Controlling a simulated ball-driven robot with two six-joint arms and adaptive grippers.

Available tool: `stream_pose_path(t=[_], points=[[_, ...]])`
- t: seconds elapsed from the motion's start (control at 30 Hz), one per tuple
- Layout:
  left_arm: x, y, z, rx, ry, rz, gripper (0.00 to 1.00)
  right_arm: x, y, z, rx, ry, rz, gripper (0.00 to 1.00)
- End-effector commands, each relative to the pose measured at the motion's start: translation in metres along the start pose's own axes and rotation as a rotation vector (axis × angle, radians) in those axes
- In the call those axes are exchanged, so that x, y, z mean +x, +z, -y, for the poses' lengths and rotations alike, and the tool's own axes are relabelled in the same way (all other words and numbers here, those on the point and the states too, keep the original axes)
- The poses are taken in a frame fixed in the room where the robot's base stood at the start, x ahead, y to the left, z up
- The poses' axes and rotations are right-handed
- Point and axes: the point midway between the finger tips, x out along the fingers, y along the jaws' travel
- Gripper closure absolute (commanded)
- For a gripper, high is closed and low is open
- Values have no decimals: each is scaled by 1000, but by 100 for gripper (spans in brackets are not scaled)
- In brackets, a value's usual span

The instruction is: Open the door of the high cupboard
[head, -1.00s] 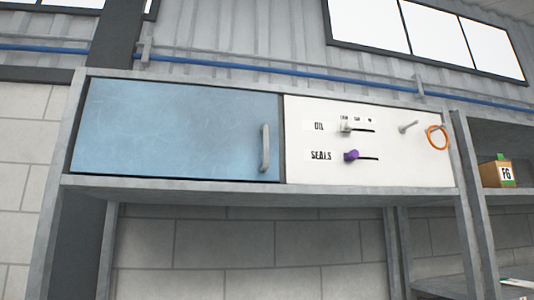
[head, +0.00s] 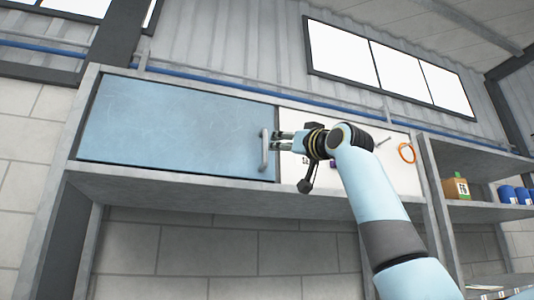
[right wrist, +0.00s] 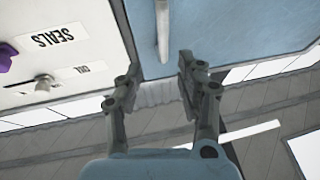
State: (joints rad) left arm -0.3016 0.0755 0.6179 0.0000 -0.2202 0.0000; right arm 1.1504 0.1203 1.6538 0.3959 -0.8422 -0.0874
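The high cupboard's blue door (head: 180,125) is shut, flush in its grey frame. Its grey vertical bar handle (head: 265,150) is at the door's right edge. My right gripper (head: 280,142) is just right of the handle, with its fingers pointing left towards it. In the right wrist view, the gripper (right wrist: 158,68) is open with a wide gap between its fingertips. The handle (right wrist: 162,30) shows beyond that gap, and nothing is held. Whether a finger touches the handle cannot be told. My left gripper is not in view.
A white panel (head: 287,172) right of the door is partly hidden by my right arm; in the right wrist view it bears a purple knob (right wrist: 5,57). An orange ring (head: 406,153) hangs at its right. Shelves at right hold a box (head: 456,190) and blue cans (head: 508,194).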

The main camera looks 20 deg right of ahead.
Motion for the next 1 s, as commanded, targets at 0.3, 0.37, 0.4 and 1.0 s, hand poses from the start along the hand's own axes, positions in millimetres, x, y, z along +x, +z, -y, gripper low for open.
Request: stream_pose_path(t=[0.3,0.37,0.4,1.0], points=[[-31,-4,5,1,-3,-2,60,65,-4,1,3,-1,3,62],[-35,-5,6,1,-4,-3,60,74,-4,1,2,-1,3,62],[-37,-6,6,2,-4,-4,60,80,-3,1,3,-1,2,62],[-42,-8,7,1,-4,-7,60,96,1,1,1,0,1,76]])
